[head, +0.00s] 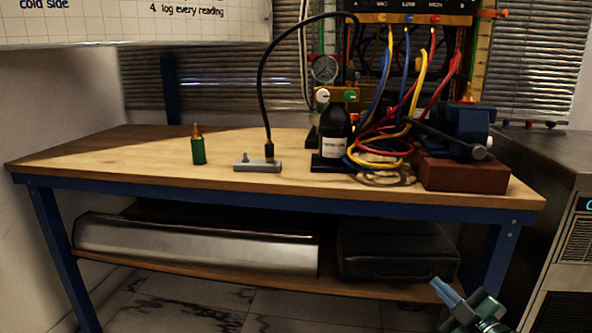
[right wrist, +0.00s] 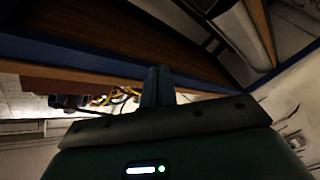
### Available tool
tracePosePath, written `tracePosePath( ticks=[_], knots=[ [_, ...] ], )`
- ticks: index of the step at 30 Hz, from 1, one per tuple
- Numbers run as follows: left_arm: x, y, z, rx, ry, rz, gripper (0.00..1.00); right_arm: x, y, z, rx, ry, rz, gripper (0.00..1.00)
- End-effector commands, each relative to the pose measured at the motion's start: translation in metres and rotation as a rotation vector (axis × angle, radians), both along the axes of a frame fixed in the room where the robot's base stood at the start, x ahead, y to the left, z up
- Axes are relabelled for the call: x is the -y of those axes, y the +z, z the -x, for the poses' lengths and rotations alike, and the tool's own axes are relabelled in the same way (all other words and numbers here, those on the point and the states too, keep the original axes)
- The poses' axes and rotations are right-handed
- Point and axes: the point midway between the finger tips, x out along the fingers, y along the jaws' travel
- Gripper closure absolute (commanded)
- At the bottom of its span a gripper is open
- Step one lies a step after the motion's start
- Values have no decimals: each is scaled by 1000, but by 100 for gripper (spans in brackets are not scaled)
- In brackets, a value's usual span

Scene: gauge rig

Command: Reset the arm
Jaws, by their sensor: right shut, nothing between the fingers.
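My right gripper (head: 440,287) shows at the bottom right of the head view, in front of the lower shelf and below the bench top. Its two blue-grey fingers are shut together with nothing between them. In the right wrist view the shut fingers (right wrist: 157,86) stand up at the centre, with the bench's blue edge behind them. The gripper appears clear of the bench, touching nothing that I can see. My left gripper is not in either view.
The wooden bench (head: 110,158) carries a green bottle (head: 198,150), a grey block with a black cable (head: 258,166), a black bottle (head: 335,135), coloured hoses (head: 385,140) and a blue vise (head: 462,130). A black case (head: 395,250) lies on the shelf. A grey machine (head: 560,250) stands right.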

Motion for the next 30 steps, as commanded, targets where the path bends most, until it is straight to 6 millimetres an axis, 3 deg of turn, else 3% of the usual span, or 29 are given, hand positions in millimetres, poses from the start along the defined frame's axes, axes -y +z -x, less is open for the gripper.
tracePosePath(
  ticks=[1, 6, 12, 19, 21, 30],
  knots=[
    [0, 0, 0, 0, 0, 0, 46, -34, -16, 20, -27, 51, -54, 100],
    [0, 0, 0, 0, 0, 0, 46, -132, -34, 90, -90, 188, -245, 100],
    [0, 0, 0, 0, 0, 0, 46, -203, -12, 160, -124, 272, -466, 100],
    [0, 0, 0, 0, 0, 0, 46, -242, 43, 219, -128, 296, -721, 100],
    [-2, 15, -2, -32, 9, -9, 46, -239, 54, 213, -156, 279, -699, 100],
    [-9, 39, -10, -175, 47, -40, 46, -232, 77, 205, -283, 191, -687, 100]
  ],
)
